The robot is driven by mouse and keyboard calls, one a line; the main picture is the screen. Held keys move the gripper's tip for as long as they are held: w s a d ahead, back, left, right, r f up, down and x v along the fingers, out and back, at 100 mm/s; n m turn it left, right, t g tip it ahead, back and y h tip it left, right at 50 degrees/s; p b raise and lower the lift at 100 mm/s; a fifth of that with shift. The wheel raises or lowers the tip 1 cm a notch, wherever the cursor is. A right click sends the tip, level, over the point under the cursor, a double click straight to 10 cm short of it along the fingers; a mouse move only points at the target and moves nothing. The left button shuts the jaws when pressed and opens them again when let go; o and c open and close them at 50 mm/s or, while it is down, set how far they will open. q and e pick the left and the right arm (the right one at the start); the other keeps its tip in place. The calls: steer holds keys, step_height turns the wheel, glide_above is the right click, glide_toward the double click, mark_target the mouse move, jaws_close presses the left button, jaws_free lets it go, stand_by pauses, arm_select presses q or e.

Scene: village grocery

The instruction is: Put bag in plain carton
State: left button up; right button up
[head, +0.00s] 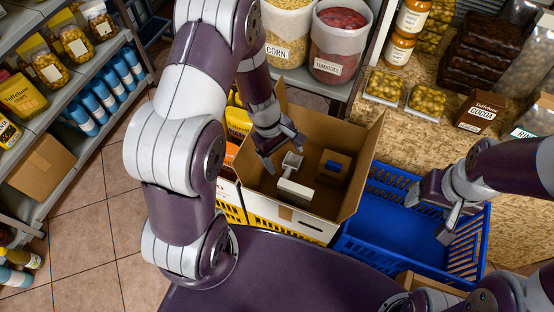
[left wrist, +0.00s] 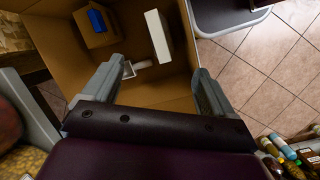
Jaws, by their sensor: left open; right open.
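The plain carton (head: 345,160) stands open in the middle, flaps up. Inside are a white block (head: 294,192), a smaller pale piece (head: 291,162) and a small brown box with a blue patch (head: 335,168); I cannot tell whether any is the bag. They also show in the left wrist view, as the white block (left wrist: 158,38) and the brown box (left wrist: 95,27). My left gripper (head: 282,153) is open over the carton, fingers pointing into it, with nothing between them. My right gripper (head: 430,214) is open and empty above the blue crate (head: 385,225).
Yellow packages (head: 237,120) stand left of the carton, partly behind my left arm. A cocoa bag (head: 480,112) stands on the chipboard surface at right. Corn and tomato tubs (head: 340,40) stand behind. Shelves with yellow bags (head: 20,96) line the left; tiled floor between is clear.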

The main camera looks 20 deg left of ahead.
arm_select(q)
steer(key=s+a+r+m+t+y, duration=0.1)
steer(key=s+r+m, duration=0.3)
steer(key=r+m, duration=0.2)
steer(key=s+a+r+m+y, duration=0.2)
steer(key=s+r+m, duration=0.1)
steer(key=r+m, duration=0.3)
steer(key=shift+s+r+t+y, duration=0.3)
steer(key=shift+s+r+t, duration=0.1)
steer(key=shift+r, duration=0.55)
steer(key=shift+w, duration=0.2)
steer(key=shift+s, duration=0.1)
